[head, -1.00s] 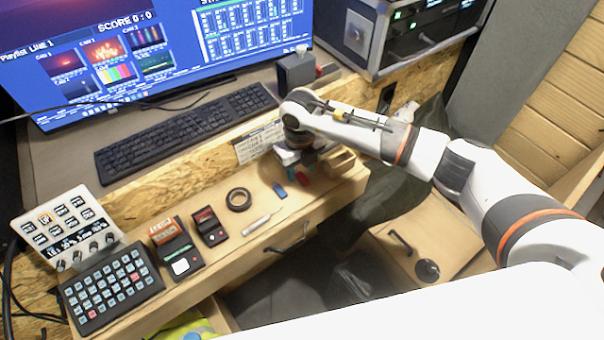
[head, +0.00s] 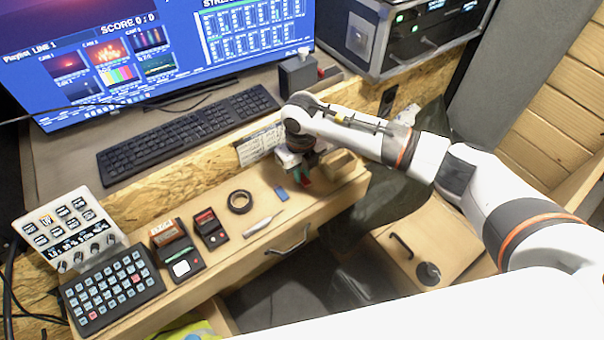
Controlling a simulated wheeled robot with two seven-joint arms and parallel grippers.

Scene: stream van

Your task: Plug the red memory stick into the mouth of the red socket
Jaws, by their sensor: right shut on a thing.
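My right gripper (head: 301,174) is low over the right part of the wooden ledge, its fingers pointing down and partly hidden by its own wrist. It is shut on a small red piece (head: 306,182), which looks like the red memory stick; only a bit of it shows at the fingertips. I cannot tell whether the stick touches the ledge. A red part (head: 324,72) shows beside a grey box on the desk at the back; I cannot tell whether it is the red socket, and no socket mouth is visible. My left gripper is not in view.
A blue stick (head: 281,193), a white pen-like tool (head: 262,224) and a black tape ring (head: 239,201) lie left of the gripper. Two black devices (head: 181,262) and a button pad (head: 112,288) are farther left. A small wooden box (head: 341,163) stands close right of the gripper.

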